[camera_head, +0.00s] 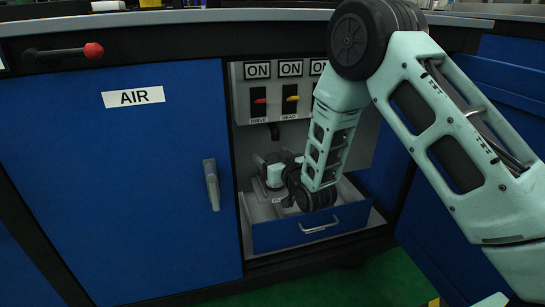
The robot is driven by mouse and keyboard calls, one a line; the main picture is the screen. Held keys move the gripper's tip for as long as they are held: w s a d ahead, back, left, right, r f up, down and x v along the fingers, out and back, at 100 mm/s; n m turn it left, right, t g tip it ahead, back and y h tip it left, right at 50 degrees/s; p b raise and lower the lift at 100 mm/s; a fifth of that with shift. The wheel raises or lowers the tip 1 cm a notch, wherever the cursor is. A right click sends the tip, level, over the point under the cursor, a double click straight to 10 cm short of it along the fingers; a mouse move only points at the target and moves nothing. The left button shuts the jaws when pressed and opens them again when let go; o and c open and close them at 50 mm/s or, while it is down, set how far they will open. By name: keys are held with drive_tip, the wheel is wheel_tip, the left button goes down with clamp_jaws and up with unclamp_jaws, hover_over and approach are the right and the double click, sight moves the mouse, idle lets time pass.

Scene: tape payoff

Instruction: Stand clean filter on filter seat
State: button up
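My arm reaches in from the right and bends down into an open cabinet bay. Its black wrist joint (318,197) is over the open blue drawer (310,230). Left of the wrist, a cluster of dark and pale parts (274,175) stands low in the bay and seems to include my gripper. My fingers are too small and dark to tell open from shut, or whether they hold anything. I cannot make out the clean filter or the filter seat for sure; the arm and the cluster hide part of the bay floor and drawer.
A grey panel has several ON labels (290,68), with a red switch (260,101) and a yellow switch (293,98) below. A blue AIR door (130,180) with a grey handle (211,184) is left of the bay. A red-tipped lever (93,50) is above it.

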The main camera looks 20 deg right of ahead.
drive_tip(key=shift+r, duration=0.2)
drive_tip(key=f+p+v, duration=0.1)
drive_tip(key=p+v, duration=0.3)
drive_tip(key=v, duration=0.8)
drive_tip(key=s+a+r+n+g+y, duration=0.15)
drive_tip(key=s+a+r+g, duration=0.25)
drive_tip(key=s+a+g, duration=0.65)
drive_tip(key=s+d+r+n+g+h, duration=0.1)
drive_tip(key=s+r+n+g+h, duration=0.1)
drive_tip(key=s, duration=0.8)
drive_tip(key=s+d+r+n+g+h, duration=0.1)
drive_tip(key=s+r+g, duration=0.3)
drive_tip(key=s, duration=0.7)
drive_tip(key=shift+d+n+h, duration=0.2)
drive_tip(key=shift+n+h, duration=0.25)
drive_tip(key=shift+h, duration=0.2)
drive_tip(key=shift+g, duration=0.25)
